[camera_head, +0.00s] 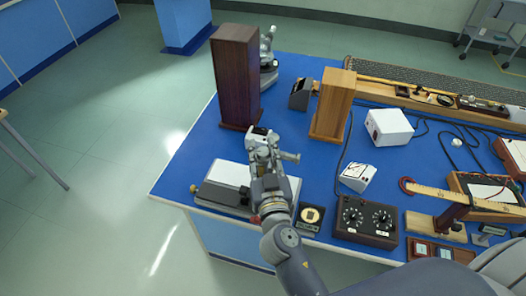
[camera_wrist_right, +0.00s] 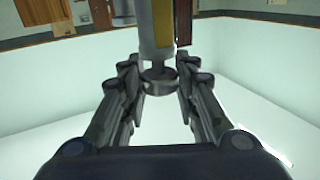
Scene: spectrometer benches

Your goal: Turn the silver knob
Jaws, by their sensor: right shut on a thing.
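The silver knob (camera_wrist_right: 160,84) is a short round metal piece at the end of a grey cylinder (camera_wrist_right: 157,28) in the right wrist view. My right gripper (camera_wrist_right: 159,72) has one finger on each side of the knob and is shut on it. In the head view my right gripper (camera_head: 262,143) is over the front left of the blue bench, beside a grey tube (camera_head: 290,157) that sticks out to the right. The knob itself is hard to make out there, partly hidden by the gripper. My left gripper is not in view.
A tall dark wooden box (camera_head: 237,77) stands just behind my right gripper, with a microscope (camera_head: 268,55) beyond. A lighter wooden box (camera_head: 332,104) is to the right.

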